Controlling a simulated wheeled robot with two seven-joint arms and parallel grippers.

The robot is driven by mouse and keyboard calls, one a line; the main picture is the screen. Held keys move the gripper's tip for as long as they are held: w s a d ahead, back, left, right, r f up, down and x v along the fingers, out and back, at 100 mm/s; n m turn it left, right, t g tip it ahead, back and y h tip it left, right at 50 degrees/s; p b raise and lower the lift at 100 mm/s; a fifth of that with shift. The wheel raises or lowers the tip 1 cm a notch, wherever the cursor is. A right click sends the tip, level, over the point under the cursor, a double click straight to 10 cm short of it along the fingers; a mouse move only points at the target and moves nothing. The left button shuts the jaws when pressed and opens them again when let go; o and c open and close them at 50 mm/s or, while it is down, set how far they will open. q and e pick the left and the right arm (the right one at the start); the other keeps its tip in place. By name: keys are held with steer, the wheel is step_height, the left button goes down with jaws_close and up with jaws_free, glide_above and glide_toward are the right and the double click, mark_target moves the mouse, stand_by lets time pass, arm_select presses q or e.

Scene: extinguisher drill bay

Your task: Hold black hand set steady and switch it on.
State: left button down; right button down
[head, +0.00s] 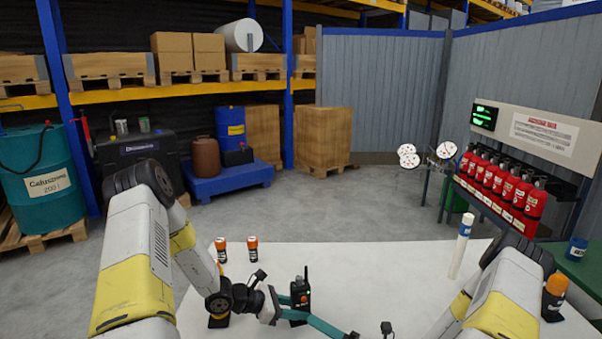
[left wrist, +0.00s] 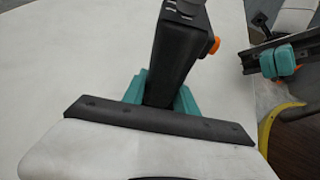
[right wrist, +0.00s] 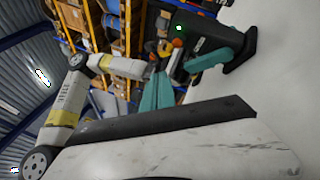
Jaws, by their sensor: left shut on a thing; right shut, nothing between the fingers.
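The black hand set (head: 301,300) stands on the white table, its antenna pointing up. My left gripper (head: 286,301) is shut on its body; in the left wrist view the teal fingers (left wrist: 160,96) lie on both sides of the hand set (left wrist: 176,55). An orange knob (left wrist: 214,46) sticks out from its side. In the right wrist view a small green light (right wrist: 179,28) glows on the hand set, above an orange part (right wrist: 177,42). My right gripper (head: 313,320) is shut and empty, its tips close to the hand set; I cannot tell whether they touch.
Two orange-capped black canisters (head: 221,250) (head: 252,249) stand at the table's far left, a third (head: 553,294) at the right. A white tube with a blue band (head: 461,245) stands at the right. Red extinguishers (head: 496,178) hang behind. The table's back middle is clear.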

arm_select(q)
steer(key=c, duration=0.9)
jaws_free()
arm_select(e)
steer(key=shift+s+d, duration=0.2)
steer(key=shift+s, duration=0.65)
